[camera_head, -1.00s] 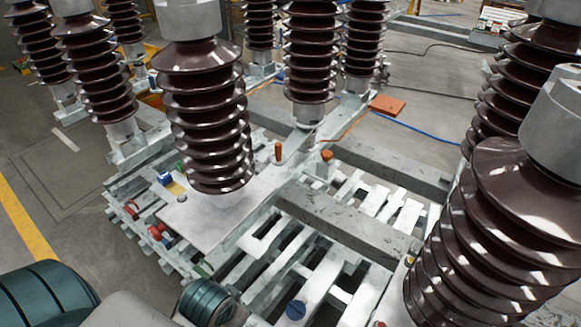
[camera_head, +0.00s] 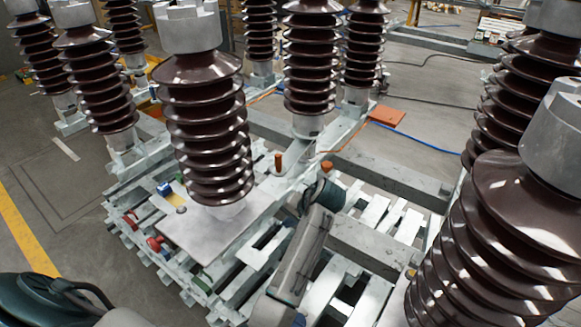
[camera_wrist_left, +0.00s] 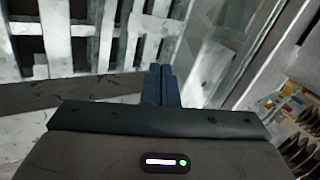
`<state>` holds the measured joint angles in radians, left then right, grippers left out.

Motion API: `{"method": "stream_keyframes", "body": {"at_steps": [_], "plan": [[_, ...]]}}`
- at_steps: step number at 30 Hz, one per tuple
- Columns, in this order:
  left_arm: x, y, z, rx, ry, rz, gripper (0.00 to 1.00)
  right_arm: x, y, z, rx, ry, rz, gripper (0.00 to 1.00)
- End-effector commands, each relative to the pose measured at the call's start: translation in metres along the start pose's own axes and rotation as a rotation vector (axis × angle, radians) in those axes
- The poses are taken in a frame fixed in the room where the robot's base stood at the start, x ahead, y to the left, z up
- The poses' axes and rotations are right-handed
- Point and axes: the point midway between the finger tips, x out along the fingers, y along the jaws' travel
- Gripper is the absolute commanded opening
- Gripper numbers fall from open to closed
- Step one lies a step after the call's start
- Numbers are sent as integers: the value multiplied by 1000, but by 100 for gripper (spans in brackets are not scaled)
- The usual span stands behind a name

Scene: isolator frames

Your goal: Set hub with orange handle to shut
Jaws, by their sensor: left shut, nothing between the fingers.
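An upright orange handle (camera_head: 278,161) stands on the grey steel frame in the middle of the head view. A second, shorter orange piece (camera_head: 326,168) is to its right, just beyond my left arm's dark joint. I cannot tell which of the two belongs to the hub, or how the hub is set. My left arm reaches up from the bottom centre; its fingers are not clear in the head view. In the left wrist view my left gripper (camera_wrist_left: 160,86) has its dark fingers together, empty, over pale slats. No orange handle is recognisable there. My right gripper is not in view.
Tall brown ribbed insulators (camera_head: 206,120) crowd the frame, with a large one (camera_head: 490,240) at right. Red (camera_head: 155,243) and blue (camera_head: 165,188) parts sit at left. An orange plate (camera_head: 386,116) lies behind. Open floor shows at left.

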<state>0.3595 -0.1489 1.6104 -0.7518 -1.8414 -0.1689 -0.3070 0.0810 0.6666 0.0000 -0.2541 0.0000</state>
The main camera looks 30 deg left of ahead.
Motion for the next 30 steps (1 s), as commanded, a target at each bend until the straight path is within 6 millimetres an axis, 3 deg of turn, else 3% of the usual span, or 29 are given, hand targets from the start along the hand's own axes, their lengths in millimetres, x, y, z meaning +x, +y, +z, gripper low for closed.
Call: {"method": "stream_keyframes", "body": {"at_steps": [1,6,12,15,20,30], "plan": [[-20,-3,-24,4,-7,-24,0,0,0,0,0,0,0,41],[-83,-15,-82,25,-42,-128,0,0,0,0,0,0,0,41],[-144,-29,-119,40,-64,-220,0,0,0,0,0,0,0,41],[-157,-32,-126,43,-69,-243,0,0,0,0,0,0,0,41],[-153,-36,-127,44,-73,-251,0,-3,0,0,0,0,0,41],[-89,-54,-122,45,-75,-252,0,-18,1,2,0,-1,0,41]]}}
